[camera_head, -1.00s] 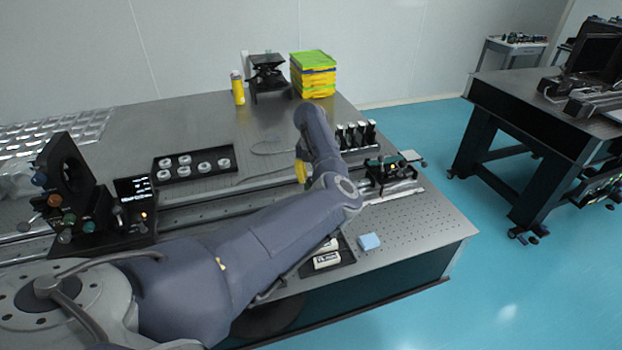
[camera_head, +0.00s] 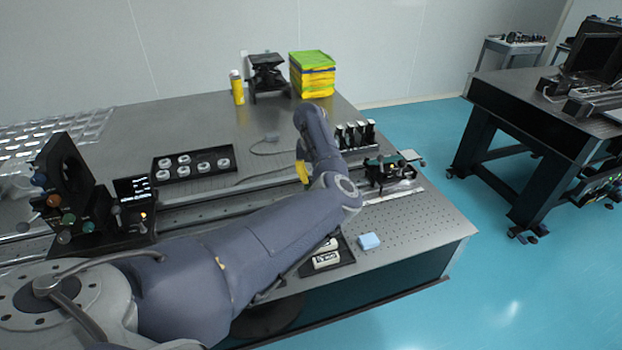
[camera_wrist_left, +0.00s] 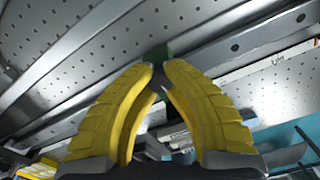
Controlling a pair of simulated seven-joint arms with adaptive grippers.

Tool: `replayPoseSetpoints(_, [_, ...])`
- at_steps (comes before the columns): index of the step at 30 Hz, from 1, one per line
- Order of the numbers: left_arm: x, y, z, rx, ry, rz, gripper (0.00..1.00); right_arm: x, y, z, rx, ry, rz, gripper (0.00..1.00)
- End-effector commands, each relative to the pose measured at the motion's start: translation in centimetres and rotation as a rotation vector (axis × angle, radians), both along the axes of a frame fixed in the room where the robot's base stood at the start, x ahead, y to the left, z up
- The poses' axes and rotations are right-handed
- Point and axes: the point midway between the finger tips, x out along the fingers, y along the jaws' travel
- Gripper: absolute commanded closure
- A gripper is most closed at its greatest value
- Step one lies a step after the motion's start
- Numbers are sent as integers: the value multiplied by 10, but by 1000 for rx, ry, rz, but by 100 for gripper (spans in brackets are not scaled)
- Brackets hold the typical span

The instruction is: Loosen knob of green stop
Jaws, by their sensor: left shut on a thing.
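My left gripper (camera_head: 303,173) is over the rail of the near optical table, mostly hidden behind my own forearm in the head view. In the left wrist view, its yellow fingers (camera_wrist_left: 162,66) come together at the tips and are shut on a small part, the knob of the green stop. The green stop (camera_wrist_left: 155,51) shows just beyond and between the fingertips, by the metal rail. The knob itself is mostly hidden by the fingers, so its turn cannot be read. My right gripper is not in view.
The long rail (camera_head: 200,215) crosses the perforated table. A carriage with a green part (camera_head: 395,161) stands on it right of my arm. A black tray of white rings (camera_head: 193,164) lies behind the rail. A light-blue block (camera_head: 368,241) sits near the front edge.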

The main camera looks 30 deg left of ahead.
Motion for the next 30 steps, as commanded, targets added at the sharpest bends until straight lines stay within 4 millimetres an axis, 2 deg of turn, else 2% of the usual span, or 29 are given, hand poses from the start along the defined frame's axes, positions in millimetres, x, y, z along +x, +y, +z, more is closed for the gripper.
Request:
replayPoseSetpoints(1, [0, 5, 3, 8, -4, 38, 100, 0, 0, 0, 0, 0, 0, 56])
replayPoseSetpoints(15, [0, 7, 4, 11, -5, 334, 100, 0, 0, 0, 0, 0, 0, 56])
replayPoseSetpoints(30, [0, 9, 5, 13, -7, 416, 100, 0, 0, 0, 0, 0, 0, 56])
